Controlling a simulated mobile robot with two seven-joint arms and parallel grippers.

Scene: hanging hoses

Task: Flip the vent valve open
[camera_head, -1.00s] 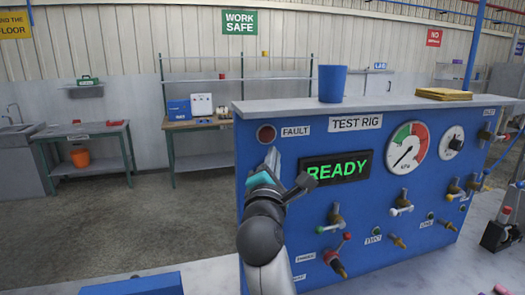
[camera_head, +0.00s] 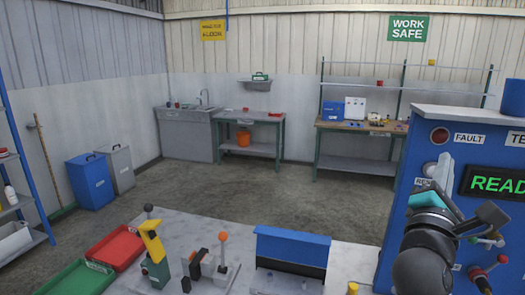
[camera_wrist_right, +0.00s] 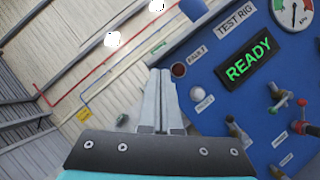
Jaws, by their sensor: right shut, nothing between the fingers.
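The blue test rig panel (camera_head: 395,240) stands at the right edge of the head view, cut off by the frame. A valve with a green-and-white handle (camera_head: 487,241) and one with a red knob (camera_head: 480,272) show low on it. The wrist view shows several valves too, one with a red-tipped handle (camera_wrist_right: 280,104). I cannot tell which is the vent valve; the small labels are unreadable. My right gripper (camera_head: 444,165) is in front of the panel's upper left, below the red fault lamp (camera_head: 439,135). It is shut and empty (camera_wrist_right: 160,75), apart from the valves. My left gripper is not in view.
The grey bench top (camera_head: 205,222) carries a red tray (camera_head: 118,248), a green tray (camera_head: 82,280), a yellow-and-green device (camera_head: 153,250) and a blue-topped block (camera_head: 292,248). A blue cup (camera_head: 513,97) stands on the rig. Open floor lies behind.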

